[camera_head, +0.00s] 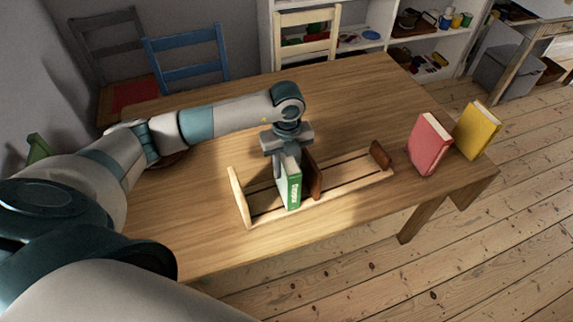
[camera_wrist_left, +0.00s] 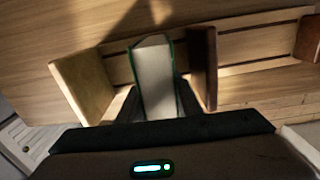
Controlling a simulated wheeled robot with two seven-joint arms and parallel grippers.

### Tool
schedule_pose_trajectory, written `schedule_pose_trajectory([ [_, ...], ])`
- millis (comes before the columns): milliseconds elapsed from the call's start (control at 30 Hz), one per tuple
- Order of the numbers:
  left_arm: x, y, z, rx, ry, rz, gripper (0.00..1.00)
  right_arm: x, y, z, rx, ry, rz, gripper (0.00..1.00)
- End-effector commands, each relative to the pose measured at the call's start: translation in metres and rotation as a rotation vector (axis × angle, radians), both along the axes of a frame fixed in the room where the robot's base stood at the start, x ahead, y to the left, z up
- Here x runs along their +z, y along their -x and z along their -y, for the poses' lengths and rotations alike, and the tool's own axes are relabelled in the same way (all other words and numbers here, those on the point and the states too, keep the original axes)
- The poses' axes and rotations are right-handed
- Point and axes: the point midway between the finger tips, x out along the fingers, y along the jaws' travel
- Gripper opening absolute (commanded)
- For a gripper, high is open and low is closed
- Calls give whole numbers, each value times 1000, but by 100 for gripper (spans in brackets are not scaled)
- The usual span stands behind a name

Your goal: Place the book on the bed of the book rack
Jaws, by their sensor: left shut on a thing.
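A green book (camera_head: 289,186) stands upright in the left bay of the wooden book rack (camera_head: 345,178), close to the brown divider (camera_head: 314,176). My left gripper (camera_head: 287,155) is above it, pointing down, shut on its upper part. In the left wrist view the book (camera_wrist_left: 156,80) shows its pale page edges between the fingers (camera_wrist_left: 157,108). The rack's left end panel (camera_wrist_left: 84,84) and the divider (camera_wrist_left: 204,66) stand on either side of it. Whether the book's lower edge touches the rack bed cannot be told. My right gripper is not in view.
A red book (camera_head: 429,146) and a yellow book (camera_head: 476,131) stand at the right end of the wooden table (camera_head: 352,97). Chairs, including a blue one (camera_head: 188,55), stand along the far side. The table's middle right is clear.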

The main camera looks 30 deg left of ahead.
Motion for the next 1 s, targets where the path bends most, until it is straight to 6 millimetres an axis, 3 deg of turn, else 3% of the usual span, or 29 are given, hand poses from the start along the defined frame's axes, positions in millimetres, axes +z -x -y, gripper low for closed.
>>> schedule_pose_trajectory([
  [300,-3,-1,0,1,1,2,0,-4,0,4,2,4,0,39],
  [333,-2,0,0,0,1,1,38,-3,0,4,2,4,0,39],
  [400,-2,0,0,0,1,1,50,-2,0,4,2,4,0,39],
  [867,3,-1,0,0,1,2,50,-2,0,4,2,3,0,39],
  [1000,15,-2,0,1,1,4,50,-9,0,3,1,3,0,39],
])
